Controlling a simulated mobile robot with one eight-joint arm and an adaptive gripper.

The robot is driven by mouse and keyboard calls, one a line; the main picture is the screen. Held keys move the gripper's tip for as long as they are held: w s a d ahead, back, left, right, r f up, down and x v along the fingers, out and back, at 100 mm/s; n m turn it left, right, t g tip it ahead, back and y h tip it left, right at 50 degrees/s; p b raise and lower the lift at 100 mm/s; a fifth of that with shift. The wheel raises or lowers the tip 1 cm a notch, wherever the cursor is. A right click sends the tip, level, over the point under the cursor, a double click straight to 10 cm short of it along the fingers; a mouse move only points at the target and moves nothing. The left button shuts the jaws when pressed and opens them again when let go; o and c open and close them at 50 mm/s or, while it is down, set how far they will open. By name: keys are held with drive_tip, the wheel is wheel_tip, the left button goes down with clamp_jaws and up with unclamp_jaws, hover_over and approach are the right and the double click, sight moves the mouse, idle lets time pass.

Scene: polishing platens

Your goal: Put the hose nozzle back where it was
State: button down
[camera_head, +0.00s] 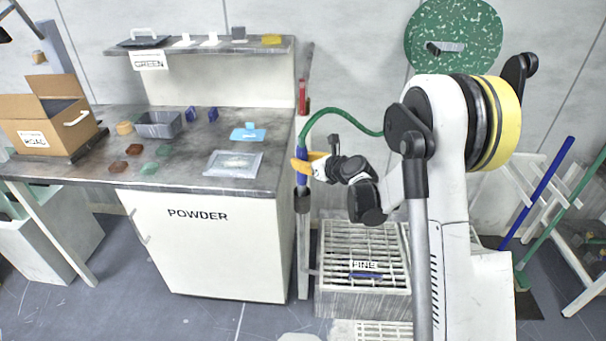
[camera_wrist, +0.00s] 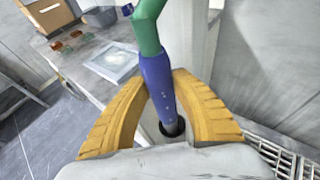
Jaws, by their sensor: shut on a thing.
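The hose nozzle is a blue tapered piece on the end of a green hose (camera_head: 345,114). My gripper (camera_head: 301,165), with yellow fingers, is shut on the blue nozzle (camera_head: 301,153) beside the bench's right end. In the wrist view the nozzle (camera_wrist: 157,78) runs down between the two yellow fingers (camera_wrist: 163,88), with the green hose (camera_wrist: 147,35) above it. A dark round piece (camera_wrist: 174,129) shows at the nozzle's lower end; I cannot tell whether it is a holder or the nozzle's tip. An upright post (camera_head: 303,245) stands below the nozzle.
The bench (camera_head: 190,182) marked POWDER is close on the left, with a clear flat tray (camera_head: 233,164) near its right end. A slatted crate (camera_head: 340,300) marked FINE stands on the floor below my gripper. A green speckled disc (camera_head: 453,22) hangs on the wall.

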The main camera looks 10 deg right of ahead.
sight(302, 174)
drive_tip(key=shift+w+f+b, duration=0.2)
drive_tip(key=shift+f+b, duration=1.1)
drive_tip(key=shift+f, duration=1.1)
drive_tip(key=c, duration=1.4)
unclamp_jaws()
drive_tip(key=shift+r, duration=0.1)
